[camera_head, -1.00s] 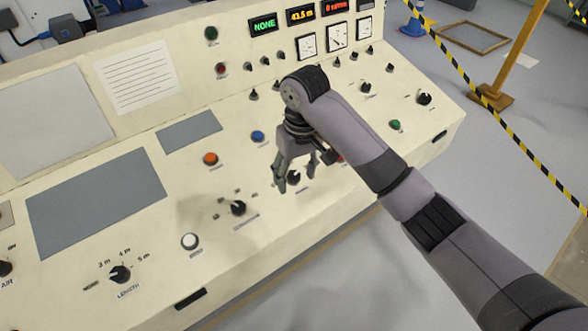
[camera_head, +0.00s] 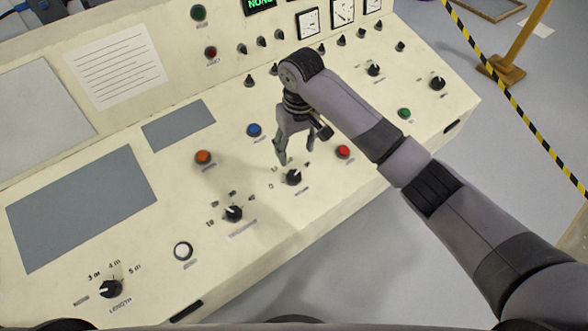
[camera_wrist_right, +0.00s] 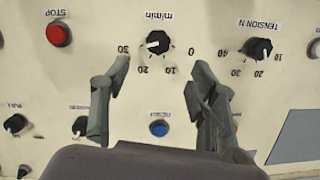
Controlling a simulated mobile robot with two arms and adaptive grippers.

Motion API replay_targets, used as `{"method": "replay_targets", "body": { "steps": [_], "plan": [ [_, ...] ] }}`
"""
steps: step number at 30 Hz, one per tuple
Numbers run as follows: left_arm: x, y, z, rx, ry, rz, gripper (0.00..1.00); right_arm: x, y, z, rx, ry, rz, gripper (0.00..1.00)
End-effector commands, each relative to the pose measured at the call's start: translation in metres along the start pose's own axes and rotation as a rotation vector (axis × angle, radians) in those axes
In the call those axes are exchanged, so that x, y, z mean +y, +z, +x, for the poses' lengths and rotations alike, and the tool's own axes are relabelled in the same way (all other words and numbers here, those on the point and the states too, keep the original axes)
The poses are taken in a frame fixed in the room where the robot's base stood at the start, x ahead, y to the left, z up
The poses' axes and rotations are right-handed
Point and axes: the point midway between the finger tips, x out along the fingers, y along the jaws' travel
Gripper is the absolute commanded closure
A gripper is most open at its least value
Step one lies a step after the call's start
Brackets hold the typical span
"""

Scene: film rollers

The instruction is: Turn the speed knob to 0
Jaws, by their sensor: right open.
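The black speed knob, marked m/min, sits on the cream sloping panel in the head view (camera_head: 293,177). It also shows in the right wrist view (camera_wrist_right: 159,42), where the scale 0, 10, 20, 30 appears upside down. Its white mark points left in that view, toward the 30 side. My right gripper (camera_head: 295,160) is open and empty just behind the knob in the head view. In the right wrist view its fingers (camera_wrist_right: 158,78) are spread to either side, with the knob beyond the gap; no contact shows. My left gripper is out of view.
The tension knob (camera_head: 233,213) and the red stop button (camera_head: 344,152) flank the speed knob. A blue button (camera_head: 254,130) lies behind it, left of my gripper. An orange button (camera_head: 203,157) and a white button (camera_head: 183,251) are farther left. Open floor lies beyond the panel's front edge.

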Motion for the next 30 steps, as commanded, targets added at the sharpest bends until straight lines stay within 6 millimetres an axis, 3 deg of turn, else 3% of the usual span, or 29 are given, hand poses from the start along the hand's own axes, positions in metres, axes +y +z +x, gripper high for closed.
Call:
{"method": "replay_targets", "body": {
  "steps": [9,15,21,30],
  "plan": [
    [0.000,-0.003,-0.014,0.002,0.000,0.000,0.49,0.000,0.001,0.069,-0.004,0.000,0.002,0.46],
    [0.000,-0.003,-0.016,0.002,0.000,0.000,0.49,0.000,0.000,0.101,-0.002,0.000,0.001,0.46],
    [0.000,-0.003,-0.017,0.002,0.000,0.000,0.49,0.000,0.000,0.114,-0.001,0.001,0.001,0.46],
    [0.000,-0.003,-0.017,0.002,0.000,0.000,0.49,0.000,0.000,0.115,0.001,0.001,0.000,0.48]
  ]
}}
